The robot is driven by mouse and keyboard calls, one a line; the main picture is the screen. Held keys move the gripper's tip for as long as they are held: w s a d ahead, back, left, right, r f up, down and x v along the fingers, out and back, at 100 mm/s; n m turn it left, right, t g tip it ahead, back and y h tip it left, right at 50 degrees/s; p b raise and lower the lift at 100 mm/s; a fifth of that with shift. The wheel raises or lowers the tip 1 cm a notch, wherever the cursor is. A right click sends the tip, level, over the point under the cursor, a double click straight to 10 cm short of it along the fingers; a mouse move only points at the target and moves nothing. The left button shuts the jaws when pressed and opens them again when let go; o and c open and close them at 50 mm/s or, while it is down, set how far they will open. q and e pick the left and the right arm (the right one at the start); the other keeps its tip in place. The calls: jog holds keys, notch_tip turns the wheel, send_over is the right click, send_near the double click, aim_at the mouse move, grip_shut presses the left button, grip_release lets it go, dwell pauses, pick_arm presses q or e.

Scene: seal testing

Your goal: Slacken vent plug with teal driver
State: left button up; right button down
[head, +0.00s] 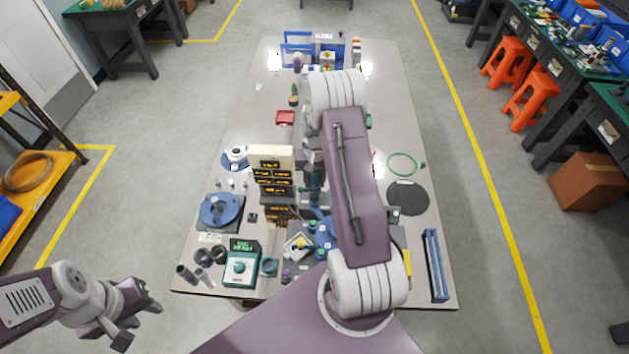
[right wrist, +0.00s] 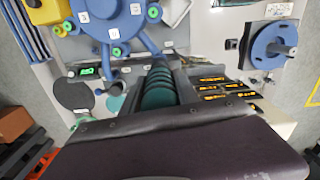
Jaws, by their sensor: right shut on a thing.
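My right gripper (right wrist: 162,90) is shut on the teal driver; its ribbed teal handle (right wrist: 157,97) shows between dark jaws in the right wrist view. In the head view my right arm hides most of this, but a teal part of the driver (head: 313,178) shows beside the arm. A blue fixture (right wrist: 117,22) with numbered labels and several green ring-like plugs (right wrist: 116,51) lies close by. I cannot tell which plug is the vent plug, or whether the driver tip touches one. My left gripper (head: 141,315) is open and empty, off the table's near left corner.
A stack of amber-lit displays (head: 272,178) stands left of the driver. A blue round device (head: 220,210), a teal meter (head: 240,267) and dark cups fill the near left. A black disc (head: 408,197) and blue rack (head: 436,265) lie right. The far left tabletop has free room.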

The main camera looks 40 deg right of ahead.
jog(key=shift+r, duration=0.1)
jog(key=shift+r+p, duration=1.9)
jog(key=shift+r, duration=0.7)
jog(key=shift+f, duration=0.1)
